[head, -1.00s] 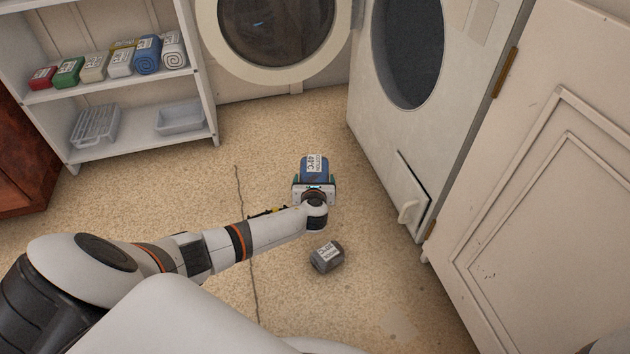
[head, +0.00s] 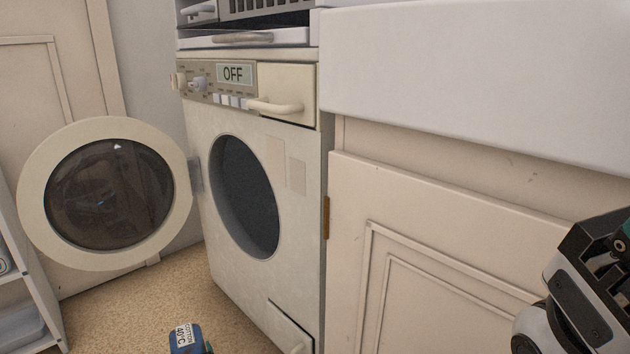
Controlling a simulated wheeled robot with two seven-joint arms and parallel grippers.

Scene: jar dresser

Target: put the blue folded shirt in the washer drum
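The blue folded shirt (head: 186,340) with a white label reading COTTON 40°C shows at the bottom edge of the head view. My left gripper is almost wholly below the frame; only a small bit shows beside the shirt, and its fingers cannot be made out. The washer drum opening (head: 244,196) is dark, with nothing visible inside. The washer door (head: 33,200) stands swung wide open to the left. The shirt is in front of and below the opening, apart from it. Part of my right arm shows at the right edge; its fingertips are not clearly seen.
The washer front (head: 300,225) carries a display reading OFF (head: 233,73) and a drawer with a handle (head: 275,107). A cream cabinet (head: 440,240) under a white counter or sink (head: 470,80) stands to the right. A white shelf (head: 30,270) is at the left edge. Some floor (head: 120,310) is clear.

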